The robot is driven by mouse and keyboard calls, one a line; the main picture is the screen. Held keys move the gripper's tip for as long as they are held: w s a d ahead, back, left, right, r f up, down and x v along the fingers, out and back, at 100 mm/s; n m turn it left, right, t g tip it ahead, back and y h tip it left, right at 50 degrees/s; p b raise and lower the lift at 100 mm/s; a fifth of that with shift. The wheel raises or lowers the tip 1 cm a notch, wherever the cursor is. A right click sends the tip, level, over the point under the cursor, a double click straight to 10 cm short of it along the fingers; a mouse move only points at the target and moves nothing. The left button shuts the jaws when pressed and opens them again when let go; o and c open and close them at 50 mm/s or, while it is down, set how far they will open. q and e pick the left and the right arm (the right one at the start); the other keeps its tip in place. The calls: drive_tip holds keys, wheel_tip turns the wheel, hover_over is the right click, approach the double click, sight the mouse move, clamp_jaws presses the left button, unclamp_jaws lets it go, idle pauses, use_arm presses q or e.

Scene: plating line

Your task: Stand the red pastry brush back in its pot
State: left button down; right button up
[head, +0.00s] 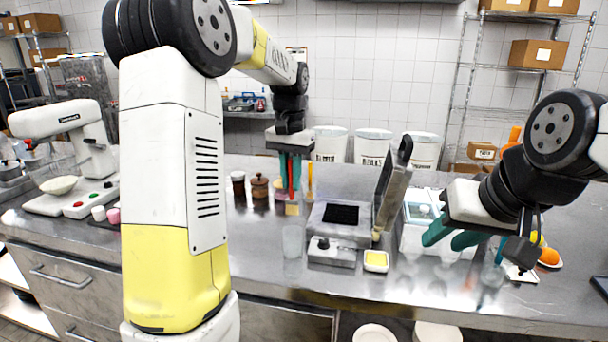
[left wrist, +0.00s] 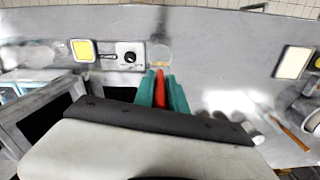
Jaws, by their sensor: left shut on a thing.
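My left gripper (head: 290,178) is shut on the red pastry brush (head: 291,172), holding it upright above the counter, with pale tan bristles (head: 292,209) pointing down. In the left wrist view the red handle (left wrist: 160,88) shows between the teal fingers. A clear glass (head: 292,243) stands on the counter nearer to me; its round rim also shows in the left wrist view (left wrist: 160,52). A small pinkish pot (head: 281,190) is partly hidden behind the gripper. I cannot tell which vessel is the brush's pot. My right gripper (head: 453,238) is open and empty over the counter at right.
A dark jar (head: 238,184) and a brown lidded pot (head: 260,187) stand left of the brush, an orange-yellow handle (head: 309,180) right of it. A machine with a raised lid (head: 391,190) stands close on the right. A yellow-filled dish (head: 376,261) lies in front of it.

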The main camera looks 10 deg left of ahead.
sight(291, 200)
use_arm(q)
drive_tip(key=shift+f, duration=5.7)
drive_tip(key=c, duration=1.3)
unclamp_jaws()
drive_tip(key=shift+s+r, duration=0.1)
drive_tip(key=shift+r, duration=3.8)
drive_tip(key=shift+r, duration=0.1)
